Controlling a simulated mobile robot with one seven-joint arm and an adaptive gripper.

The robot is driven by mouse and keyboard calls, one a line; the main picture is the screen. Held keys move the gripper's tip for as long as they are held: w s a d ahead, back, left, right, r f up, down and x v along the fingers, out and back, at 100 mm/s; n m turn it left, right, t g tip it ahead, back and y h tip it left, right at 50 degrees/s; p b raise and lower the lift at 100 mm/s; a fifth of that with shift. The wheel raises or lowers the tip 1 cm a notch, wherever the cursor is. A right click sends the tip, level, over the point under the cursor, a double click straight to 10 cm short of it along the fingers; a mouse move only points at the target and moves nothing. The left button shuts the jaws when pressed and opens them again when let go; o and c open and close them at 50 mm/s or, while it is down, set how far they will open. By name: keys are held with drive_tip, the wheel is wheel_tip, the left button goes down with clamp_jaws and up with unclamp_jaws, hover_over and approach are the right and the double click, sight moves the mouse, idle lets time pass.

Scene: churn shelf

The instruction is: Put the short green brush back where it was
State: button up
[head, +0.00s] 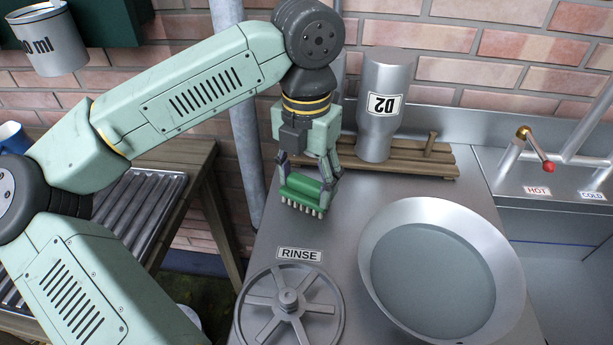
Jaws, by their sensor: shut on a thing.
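The short green brush (302,189) has a green back and pale bristle tufts that point down. My gripper (308,178) is shut on it, above the left part of the steel counter (262,243). My gripper's fingers hide part of the brush's ends.
A metal canister (384,125) marked D2 stands upside down on the rack. A round basin (376,290) and a spoked wheel (262,311) are in front. A tap (536,148) is at the right. A roller table (139,205) is at the left, and a mug (52,45) hangs upper left.

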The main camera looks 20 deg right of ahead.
sight(307, 180)
drive_tip(key=shift+f, duration=0.15)
drive_tip(key=o, duration=1)
drive_tip(key=shift+r, duration=0.35)
wheel_tip(307, 180, up, 12)
drive_tip(key=shift+f+b, duration=0.15)
drive_tip(key=shift+b, duration=0.25)
